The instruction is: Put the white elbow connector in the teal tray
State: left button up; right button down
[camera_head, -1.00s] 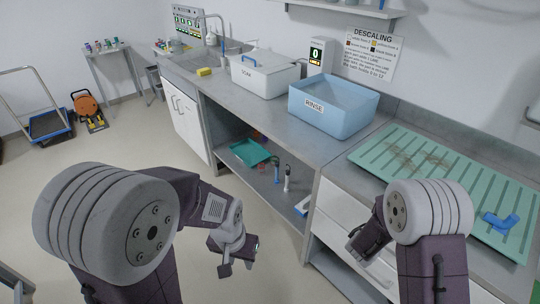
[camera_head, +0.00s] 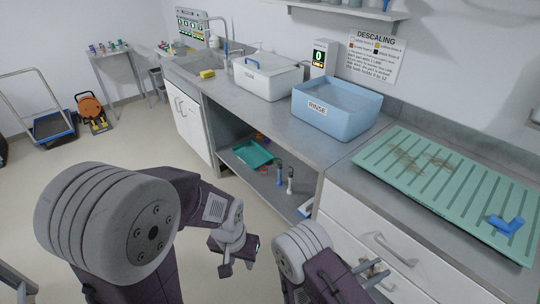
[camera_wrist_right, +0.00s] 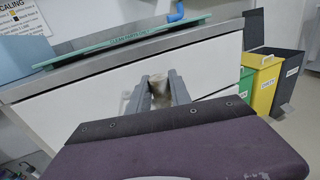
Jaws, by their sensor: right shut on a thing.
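My right gripper (camera_head: 374,270) is low in front of the white drawers. In the right wrist view its two fingers (camera_wrist_right: 159,92) are shut on a pale piece with brown stains (camera_wrist_right: 160,88), which looks like the white elbow connector; its shape is partly hidden by the fingers. A large ribbed teal tray (camera_head: 440,190) lies on the counter at the right, above and behind the right gripper; its edge shows in the wrist view (camera_wrist_right: 120,40). A smaller, deeper teal tray (camera_head: 252,153) sits on the low open shelf. My left gripper (camera_head: 237,262) is open and empty over the floor.
A blue elbow (camera_head: 506,225) lies on the ribbed tray's right end, with brown stains further left. A blue rinse tub (camera_head: 336,108) and white soak tub (camera_head: 268,76) stand on the counter. A drawer handle (camera_head: 395,248) juts out near the right gripper. Yellow bin (camera_wrist_right: 262,85) at right.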

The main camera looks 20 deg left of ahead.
aim_at(254, 161)
jog(key=i+j+u, duration=0.1)
jog(key=i+j, duration=0.3)
jog(key=j, duration=0.4)
jog(key=i+j+u, duration=0.1)
jog(key=i+j, duration=0.35)
jog(key=j, duration=0.3)
jog(key=i+j+u, duration=0.1)
jog(key=i+j, duration=0.35)
jog(key=j, duration=0.25)
jog(key=i+j+u, duration=0.1)
jog(key=i+j, duration=0.4)
jog(key=j, duration=0.2)
jog(key=i+j+u, duration=0.1)
jog(key=i+j, duration=0.4)
jog(key=j, duration=0.15)
